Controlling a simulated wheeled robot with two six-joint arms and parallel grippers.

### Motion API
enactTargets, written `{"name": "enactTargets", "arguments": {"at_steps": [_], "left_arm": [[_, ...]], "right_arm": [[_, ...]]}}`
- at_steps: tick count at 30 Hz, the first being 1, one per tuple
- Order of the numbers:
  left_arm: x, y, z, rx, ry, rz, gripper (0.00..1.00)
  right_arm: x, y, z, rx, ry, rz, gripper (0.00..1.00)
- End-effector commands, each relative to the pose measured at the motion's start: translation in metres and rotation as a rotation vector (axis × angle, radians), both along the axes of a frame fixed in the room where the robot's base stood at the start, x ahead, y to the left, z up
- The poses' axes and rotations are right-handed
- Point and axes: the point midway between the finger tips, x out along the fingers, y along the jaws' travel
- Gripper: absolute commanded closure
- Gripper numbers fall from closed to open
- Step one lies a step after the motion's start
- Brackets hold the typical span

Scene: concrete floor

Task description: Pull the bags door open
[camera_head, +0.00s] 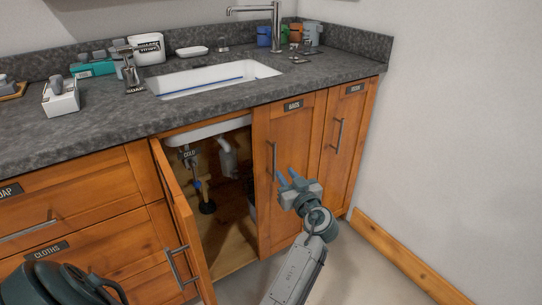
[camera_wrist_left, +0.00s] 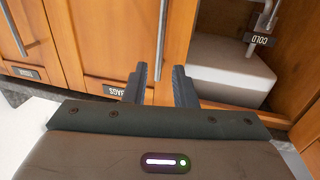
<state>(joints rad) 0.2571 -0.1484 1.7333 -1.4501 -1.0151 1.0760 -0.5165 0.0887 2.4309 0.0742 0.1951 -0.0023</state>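The bags door (camera_head: 290,125) is a wooden cabinet door below the counter, with a black BAGS label (camera_head: 293,106) at its top. It looks closed. Its upright metal handle (camera_head: 274,160) is near its left edge. My left gripper (camera_head: 288,177) is in front of the door by the handle's lower part, with its bluish fingers apart. In the left wrist view, the picture is inverted, and the handle (camera_wrist_left: 162,38) lines up with the gap between the fingers (camera_wrist_left: 160,82). Contact cannot be told. My right gripper is not in view.
The sink cabinet's door (camera_head: 182,222) stands open to the left, showing pipes and a COLD tag (camera_head: 189,154). Another closed door (camera_head: 347,150) is right of the bags door. A wall with wooden skirting (camera_head: 400,255) bounds the right side. Drawers (camera_head: 90,200) are at left.

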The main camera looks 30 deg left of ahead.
Motion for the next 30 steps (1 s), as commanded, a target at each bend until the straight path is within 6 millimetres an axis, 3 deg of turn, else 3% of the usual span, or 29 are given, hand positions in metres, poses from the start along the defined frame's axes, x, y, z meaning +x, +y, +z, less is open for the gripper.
{"name": "enactTargets", "arguments": {"at_steps": [15,28,30], "left_arm": [[0.049,0.073,0.0,0.003,0.003,0.0,0.76],[0.055,0.082,0.0,0.0,0.002,-0.001,0.76],[0.055,0.082,0.0,0.0,0.002,-0.001,0.87]], "right_arm": [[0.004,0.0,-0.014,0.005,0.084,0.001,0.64],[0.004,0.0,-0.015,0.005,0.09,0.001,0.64],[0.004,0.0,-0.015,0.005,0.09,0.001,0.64]]}}
